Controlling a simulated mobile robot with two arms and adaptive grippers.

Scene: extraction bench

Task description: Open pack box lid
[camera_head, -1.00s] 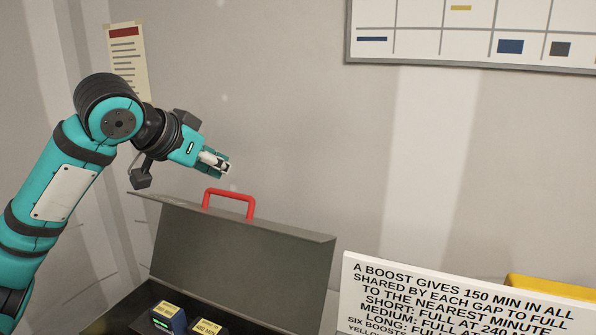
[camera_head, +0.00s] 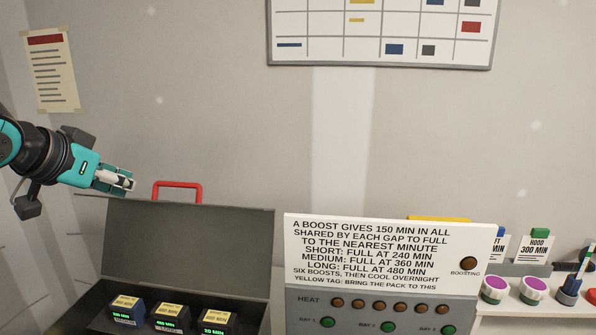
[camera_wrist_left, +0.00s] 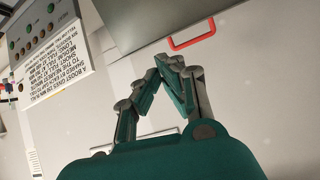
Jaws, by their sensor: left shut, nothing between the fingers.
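The pack box (camera_head: 150,318) is dark grey, at the lower left of the head view. Its lid (camera_head: 185,245) stands raised at the back, with a red handle (camera_head: 178,186) on its top edge. Several dark packs with yellow labels and green displays, such as one pack (camera_head: 217,320), sit inside. My left gripper (camera_head: 131,182) is shut and empty, just left of the red handle and apart from it. In the left wrist view the shut fingertips (camera_wrist_left: 170,62) are near the red handle (camera_wrist_left: 192,32), not touching it. My right gripper is not in view.
A white sign (camera_head: 380,248) stands above a grey heat panel (camera_head: 380,312) with round buttons, right of the box. Purple-topped containers (camera_head: 494,288) and labelled cards stand on a shelf at the far right. A whiteboard (camera_head: 380,45) hangs on the wall; the wall space between is clear.

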